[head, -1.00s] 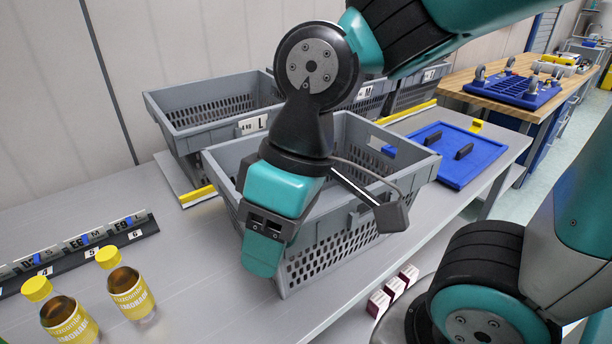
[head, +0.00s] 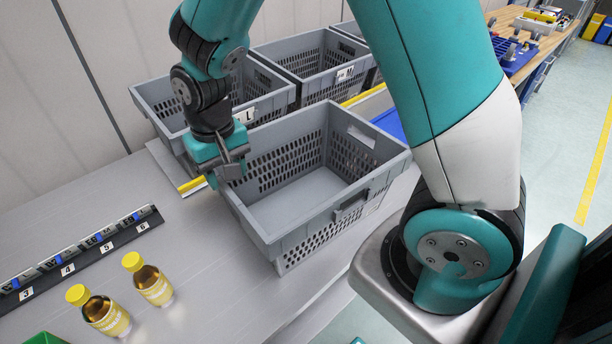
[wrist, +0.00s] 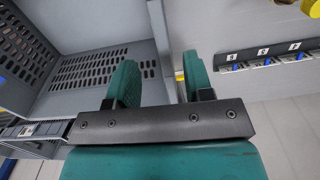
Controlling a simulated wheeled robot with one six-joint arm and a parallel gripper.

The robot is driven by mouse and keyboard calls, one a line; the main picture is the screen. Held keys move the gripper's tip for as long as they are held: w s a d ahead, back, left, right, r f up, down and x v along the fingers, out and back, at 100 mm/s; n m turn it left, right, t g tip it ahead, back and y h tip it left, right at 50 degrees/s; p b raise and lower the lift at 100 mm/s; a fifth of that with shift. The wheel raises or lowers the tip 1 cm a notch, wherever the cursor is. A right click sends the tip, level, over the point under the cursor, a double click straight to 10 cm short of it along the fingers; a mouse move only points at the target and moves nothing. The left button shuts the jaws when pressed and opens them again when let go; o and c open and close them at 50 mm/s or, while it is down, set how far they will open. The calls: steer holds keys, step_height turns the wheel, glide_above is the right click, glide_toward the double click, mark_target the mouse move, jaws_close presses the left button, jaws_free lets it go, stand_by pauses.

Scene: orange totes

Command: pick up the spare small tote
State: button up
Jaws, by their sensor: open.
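A grey, empty front tote (head: 300,236) with slotted walls stands on the metal table. Its size is not readable, so I cannot tell whether it is the spare small one. My gripper (head: 222,180) points down at its left wall, near the back left corner. In the wrist view, the open fingers of my gripper (wrist: 160,82) stand on either side of the rim of the front tote (wrist: 159,40), with nothing clamped. Contact with the wall cannot be made out.
Behind stand a grey tote labelled L (head: 262,98), one labelled M (head: 312,52) and a partly hidden third. Two yellow-capped bottles (head: 154,287) (head: 106,317) and a numbered label rack (head: 85,250) are at left. My arm hides part of a blue panel (head: 388,122).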

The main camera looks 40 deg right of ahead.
mark_target(231, 201)
steer(key=shift+s+a+f+p, duration=0.1)
steer(key=shift+f+p, duration=0.6)
steer(key=shift+f, duration=1.25)
steer(key=shift+a+f+p, duration=0.1)
steer(key=shift+f+p, duration=0.55)
steer(key=shift+f, duration=1.25)
jaws_close()
